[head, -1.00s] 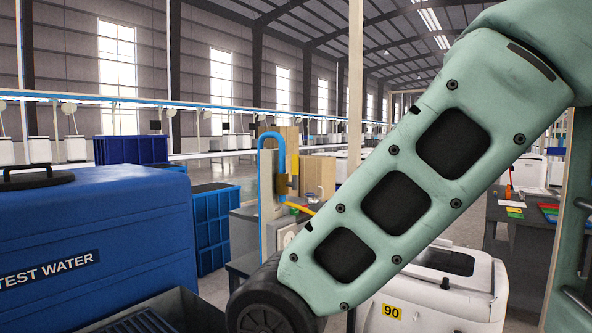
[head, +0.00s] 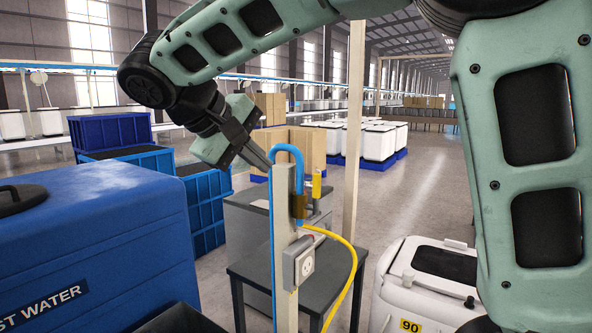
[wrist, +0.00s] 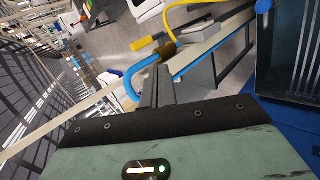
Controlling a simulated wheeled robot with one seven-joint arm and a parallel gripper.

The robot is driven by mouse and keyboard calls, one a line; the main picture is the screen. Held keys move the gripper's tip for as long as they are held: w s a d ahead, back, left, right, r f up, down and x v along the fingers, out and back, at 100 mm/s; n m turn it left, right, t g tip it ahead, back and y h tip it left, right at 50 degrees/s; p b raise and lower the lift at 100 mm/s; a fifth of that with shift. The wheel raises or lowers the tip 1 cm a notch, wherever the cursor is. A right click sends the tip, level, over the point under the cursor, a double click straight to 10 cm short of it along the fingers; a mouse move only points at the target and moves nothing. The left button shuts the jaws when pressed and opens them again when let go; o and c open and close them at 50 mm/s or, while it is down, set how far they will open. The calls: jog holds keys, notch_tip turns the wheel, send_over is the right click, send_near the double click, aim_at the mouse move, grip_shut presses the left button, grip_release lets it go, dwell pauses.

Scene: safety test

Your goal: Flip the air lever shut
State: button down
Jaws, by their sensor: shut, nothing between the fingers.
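The air lever has a yellow handle (head: 316,187) that stands upright beside a brass valve (head: 299,207) on the blue air pipe (head: 287,153). The pipe bends over the top of a pale post (head: 285,240). A yellow hose (head: 350,262) runs down below the valve. In the wrist view the yellow handle (wrist: 142,44) sticks out left of the brass valve (wrist: 167,50), just beyond my fingers. My gripper (head: 266,166) is shut and empty, behind and left of the pipe's bend. Its fingers (wrist: 153,80) look close to the pipe; I cannot tell if they touch.
A grey box with a socket (head: 299,262) is fixed to the post. A dark table (head: 330,275) stands behind it. A blue water tank (head: 90,250) is on the left, and a white bin (head: 425,280) on the right. Open floor lies beyond the table.

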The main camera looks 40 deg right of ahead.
dwell(0.3)
jog(key=d+r+p+x, duration=0.1)
jog(key=p+x, duration=0.3)
jog(key=x, duration=0.9)
jog(key=shift+d+r, duration=0.4)
jog(key=shift+r, duration=0.1)
jog(key=shift+w, duration=0.1)
jog(key=shift+r, duration=0.1)
